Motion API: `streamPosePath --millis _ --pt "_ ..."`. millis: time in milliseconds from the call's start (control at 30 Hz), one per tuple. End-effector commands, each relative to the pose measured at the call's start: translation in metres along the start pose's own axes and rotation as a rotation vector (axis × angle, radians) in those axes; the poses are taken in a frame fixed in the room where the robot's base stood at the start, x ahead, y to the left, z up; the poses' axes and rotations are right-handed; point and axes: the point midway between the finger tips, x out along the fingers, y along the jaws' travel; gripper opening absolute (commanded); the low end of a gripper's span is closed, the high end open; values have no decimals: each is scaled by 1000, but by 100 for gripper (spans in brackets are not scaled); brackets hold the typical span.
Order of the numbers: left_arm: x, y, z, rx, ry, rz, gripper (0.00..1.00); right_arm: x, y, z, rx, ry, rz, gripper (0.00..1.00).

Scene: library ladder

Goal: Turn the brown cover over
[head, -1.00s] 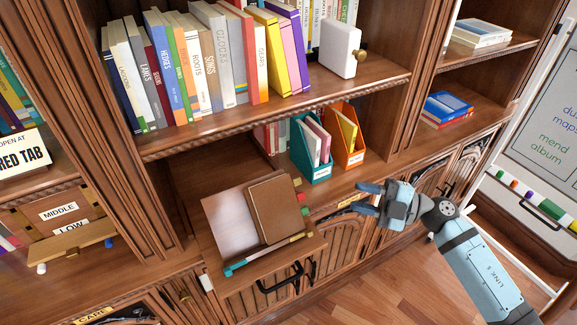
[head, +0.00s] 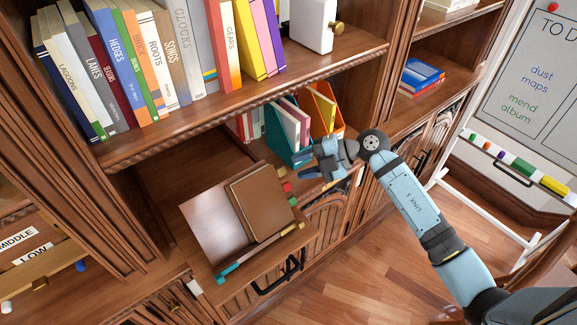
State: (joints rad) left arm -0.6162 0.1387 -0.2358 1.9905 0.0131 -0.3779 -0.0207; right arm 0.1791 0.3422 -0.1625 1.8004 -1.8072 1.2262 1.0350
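The brown cover (head: 262,204) belongs to a book lying on the slanted book stand (head: 200,225) on the pull-out shelf. My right gripper (head: 303,166) is to the right of and beyond the brown cover, in front of the teal file box. Its fingers are apart with nothing between them, and it does not touch the cover. My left gripper is not in the head view.
A teal file box (head: 279,135) and an orange file box (head: 325,107) stand behind my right gripper. Small coloured tabs (head: 287,187) stick out at the cover's right. A shelf of upright books (head: 150,60) overhangs above. Open floor (head: 350,255) lies to the right.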

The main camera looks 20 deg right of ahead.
Motion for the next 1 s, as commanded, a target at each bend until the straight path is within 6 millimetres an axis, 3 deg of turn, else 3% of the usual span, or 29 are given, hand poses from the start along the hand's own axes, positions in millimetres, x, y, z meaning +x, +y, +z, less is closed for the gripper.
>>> streamPosePath --millis 233,600,633,767,1000 --pt "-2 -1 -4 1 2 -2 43 33 1 0 0 1 1 34" --pt "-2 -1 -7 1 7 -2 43 39 0 0 -1 0 0 34" --pt "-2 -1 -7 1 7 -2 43 39 0 0 -1 0 0 32" --pt "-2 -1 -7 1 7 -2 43 39 0 0 -1 0 0 2" --pt "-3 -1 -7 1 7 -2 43 39 0 0 -2 -1 -1 0"
